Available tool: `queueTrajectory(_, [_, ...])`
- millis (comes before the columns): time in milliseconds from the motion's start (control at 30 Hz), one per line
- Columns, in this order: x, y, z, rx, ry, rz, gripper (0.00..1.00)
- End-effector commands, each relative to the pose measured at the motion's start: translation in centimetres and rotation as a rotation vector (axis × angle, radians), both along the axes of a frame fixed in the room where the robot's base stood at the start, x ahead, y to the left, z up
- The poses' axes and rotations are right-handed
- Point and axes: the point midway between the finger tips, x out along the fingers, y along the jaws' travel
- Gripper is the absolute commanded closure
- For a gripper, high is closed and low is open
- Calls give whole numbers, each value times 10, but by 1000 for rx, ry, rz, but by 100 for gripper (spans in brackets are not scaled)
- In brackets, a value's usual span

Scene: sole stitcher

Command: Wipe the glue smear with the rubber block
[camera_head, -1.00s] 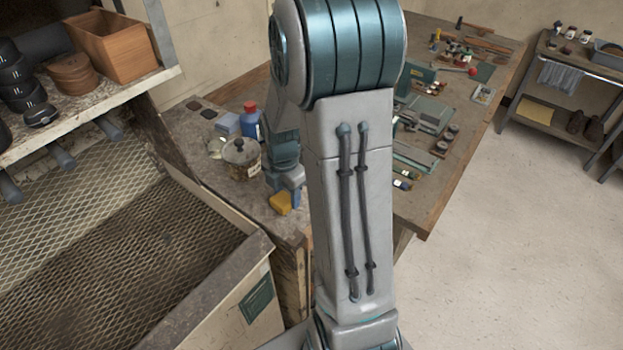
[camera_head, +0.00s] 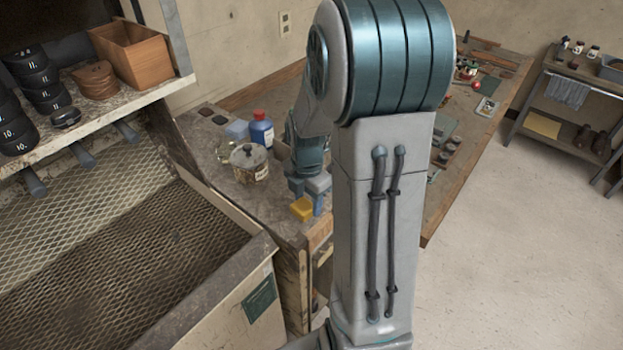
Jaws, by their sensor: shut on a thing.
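My gripper (camera_head: 308,200) is low over the near corner of the workbench, its fingers pointing down. It is shut on a yellow block (camera_head: 301,209), which looks like the rubber block. The block is at or just above the bench top; I cannot tell if it touches. My arm hides part of the gripper and much of the bench behind it. I cannot make out the glue smear.
A glue-stained tin (camera_head: 249,163), a blue bottle with a red cap (camera_head: 261,130) and a grey-blue block (camera_head: 237,129) stand left of my gripper. A mesh-floored bin (camera_head: 130,240) adjoins the bench. Tools lie farther back.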

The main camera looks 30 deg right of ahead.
Motion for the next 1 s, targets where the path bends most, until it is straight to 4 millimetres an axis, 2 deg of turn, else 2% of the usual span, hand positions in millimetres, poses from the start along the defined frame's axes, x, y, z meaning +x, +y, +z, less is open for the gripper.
queueTrajectory(33, [0,0,9,-1,-1,1,77])
queueTrajectory(433, [2,6,44,-1,-1,14,77])
queueTrajectory(1000, [2,7,46,-1,-1,15,77])
